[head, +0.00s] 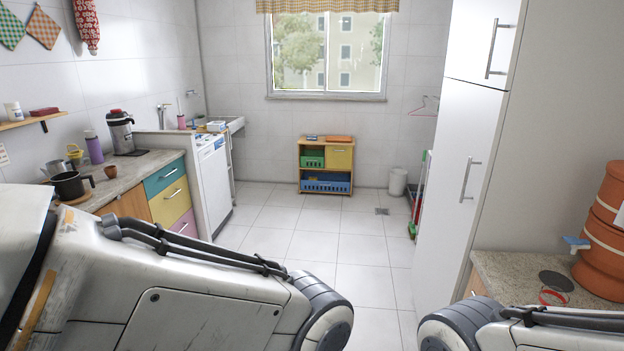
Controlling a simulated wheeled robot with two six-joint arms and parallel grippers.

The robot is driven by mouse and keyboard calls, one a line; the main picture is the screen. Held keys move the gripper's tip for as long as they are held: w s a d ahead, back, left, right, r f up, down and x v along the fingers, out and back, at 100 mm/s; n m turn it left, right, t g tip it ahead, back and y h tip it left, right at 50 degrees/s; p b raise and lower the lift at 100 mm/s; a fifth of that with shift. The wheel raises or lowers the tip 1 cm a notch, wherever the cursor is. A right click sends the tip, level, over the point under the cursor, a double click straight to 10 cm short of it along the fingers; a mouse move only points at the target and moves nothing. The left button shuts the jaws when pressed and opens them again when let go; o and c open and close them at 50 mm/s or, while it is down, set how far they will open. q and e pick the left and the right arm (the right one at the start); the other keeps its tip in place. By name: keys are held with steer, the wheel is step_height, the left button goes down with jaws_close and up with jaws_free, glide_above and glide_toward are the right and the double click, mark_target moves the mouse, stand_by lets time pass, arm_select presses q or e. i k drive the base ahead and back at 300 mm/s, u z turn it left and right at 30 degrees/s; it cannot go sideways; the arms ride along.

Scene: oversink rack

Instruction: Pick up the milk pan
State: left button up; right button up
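A dark pan (72,187) with a side handle stands upright on the left counter, on what looks like a round wooden board. A smaller grey metal pot (55,168) with a handle stands just behind it. Either could be the milk pan; I cannot tell for certain which. My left arm crosses the lower left of the head view, in front of the near part of that counter, and my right arm shows at the lower right. Neither gripper is in view.
The left counter (128,167) also holds a small brown cup (111,172), a purple bottle (94,148) and a blender (120,132). A tall white cabinet (462,170) stands right. The tiled floor (310,235) between is clear.

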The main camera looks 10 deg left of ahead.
mark_target(69, 185)
steer(key=u, duration=0.25)
steer(key=i, duration=2)
steer(key=u, duration=1)
steer(key=i, duration=2.15)
steer(key=u, duration=0.8)
steer(key=i, duration=0.7)
steer(key=u, duration=0.1)
